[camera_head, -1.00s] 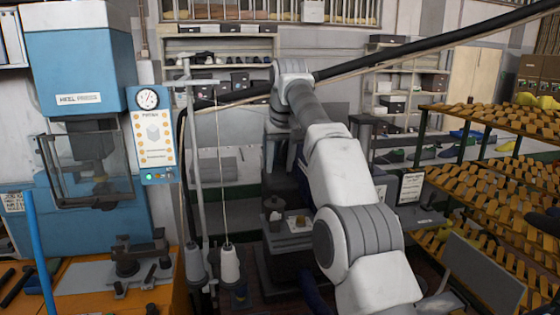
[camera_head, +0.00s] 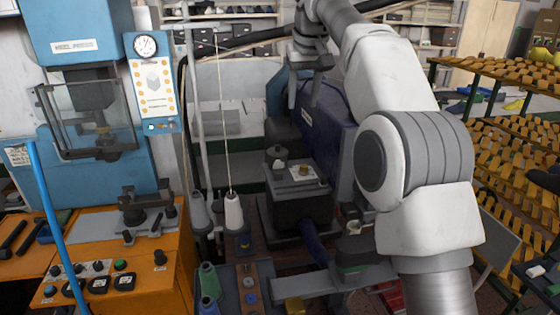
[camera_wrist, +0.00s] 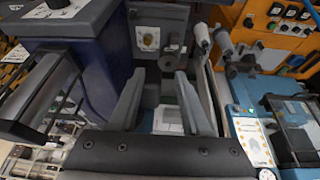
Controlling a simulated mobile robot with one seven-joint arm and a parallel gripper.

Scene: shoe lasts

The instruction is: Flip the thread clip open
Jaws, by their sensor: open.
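My gripper (camera_wrist: 160,76) shows in the wrist view with its two grey fingers apart and nothing between them. A grey upright post (camera_head: 197,130) stands beside the thread. A narrow brown board with round discs (camera_head: 249,284) lies low in the head view. I cannot pick out the thread clip with certainty in either view.
The blue heel press (camera_head: 70,110) and its orange bench (camera_head: 160,265) stand at the left. A dark machine with a small top plate (camera_head: 302,176) is in the middle. An orange rack (camera_head: 500,110) fills the right.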

